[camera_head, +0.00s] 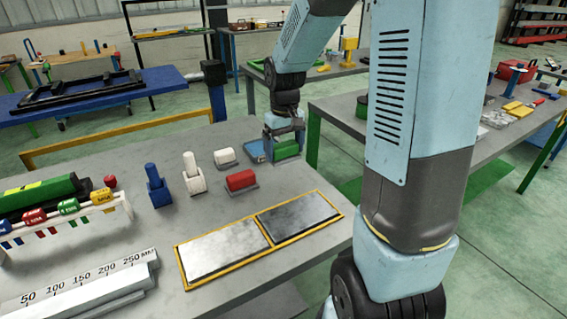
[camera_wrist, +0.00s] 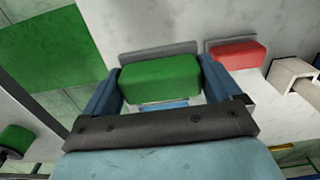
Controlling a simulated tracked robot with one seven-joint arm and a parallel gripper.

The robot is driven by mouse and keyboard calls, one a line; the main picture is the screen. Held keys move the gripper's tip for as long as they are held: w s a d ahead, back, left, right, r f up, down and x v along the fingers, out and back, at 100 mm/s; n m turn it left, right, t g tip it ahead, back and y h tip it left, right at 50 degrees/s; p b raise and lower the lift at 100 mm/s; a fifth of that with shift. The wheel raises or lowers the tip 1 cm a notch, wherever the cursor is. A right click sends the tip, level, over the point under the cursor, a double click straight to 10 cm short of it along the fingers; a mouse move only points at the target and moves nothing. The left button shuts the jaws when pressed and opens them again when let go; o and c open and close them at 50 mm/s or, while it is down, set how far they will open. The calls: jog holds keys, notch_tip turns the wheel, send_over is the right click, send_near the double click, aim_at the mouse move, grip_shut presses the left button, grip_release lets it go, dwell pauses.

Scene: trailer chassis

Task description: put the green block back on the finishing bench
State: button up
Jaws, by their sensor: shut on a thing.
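The green block (camera_wrist: 160,80) sits between the two fingers of my gripper (camera_wrist: 160,92) in the wrist view, and the fingers are shut on it. In the head view the green block (camera_head: 286,150) shows below my gripper (camera_head: 284,140), at the far right corner of the grey bench (camera_head: 330,235). It is at or just above the bench top; I cannot tell whether it touches. A grey holder edge shows just behind the block in the wrist view.
A red block (camera_head: 240,181) and a white block (camera_head: 225,156) sit in grey holders left of my gripper. A blue clamp-like piece (camera_head: 157,187) and a white one (camera_head: 193,175) stand further left. A yellow-framed tray (camera_head: 220,248) lies in front. Another grey table (camera_head: 345,112) stands to the right.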

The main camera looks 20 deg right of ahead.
jog(key=w+f, duration=0.2)
jog(key=w+d+f, duration=0.1)
jog(key=w+f, duration=0.1)
jog(key=f, duration=0.1)
notch_tip(320, 180, down, 3)
jog(key=shift+f, duration=0.1)
dwell(0.3)
jog(key=o, duration=0.8)
